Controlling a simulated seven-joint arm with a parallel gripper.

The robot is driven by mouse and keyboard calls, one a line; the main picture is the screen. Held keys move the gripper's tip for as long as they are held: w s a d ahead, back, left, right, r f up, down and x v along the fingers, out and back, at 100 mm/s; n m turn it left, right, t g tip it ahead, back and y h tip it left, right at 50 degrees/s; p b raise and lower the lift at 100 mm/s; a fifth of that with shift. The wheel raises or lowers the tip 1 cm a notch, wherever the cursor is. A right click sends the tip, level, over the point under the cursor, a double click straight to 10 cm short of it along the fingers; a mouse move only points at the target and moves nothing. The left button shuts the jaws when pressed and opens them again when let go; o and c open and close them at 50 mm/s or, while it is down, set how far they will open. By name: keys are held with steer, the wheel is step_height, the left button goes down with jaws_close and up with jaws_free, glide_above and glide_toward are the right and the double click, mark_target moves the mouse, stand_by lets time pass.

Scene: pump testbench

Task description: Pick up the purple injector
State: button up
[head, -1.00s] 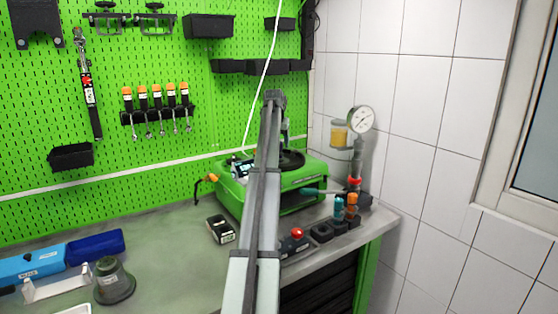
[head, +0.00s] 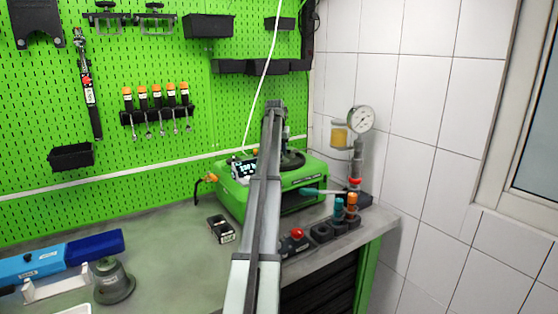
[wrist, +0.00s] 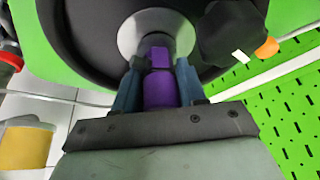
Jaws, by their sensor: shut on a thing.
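In the wrist view, the purple injector (wrist: 160,93) stands between the two blue-grey fingers of my gripper (wrist: 156,80). The fingers are shut on its sides. Its far end lies in front of a round silver disc (wrist: 132,34) in a black round part of the green machine. I cannot tell whether the injector touches the disc. In the head view, my arm hides the injector and the fingers.
The green test machine (head: 310,175) stands on the grey bench (head: 165,240) against a green pegboard. A black knob (wrist: 232,32) is close to the right finger. A pressure gauge (head: 361,119) and teal and orange injectors (head: 345,207) stand at right.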

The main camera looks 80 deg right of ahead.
jaws_close()
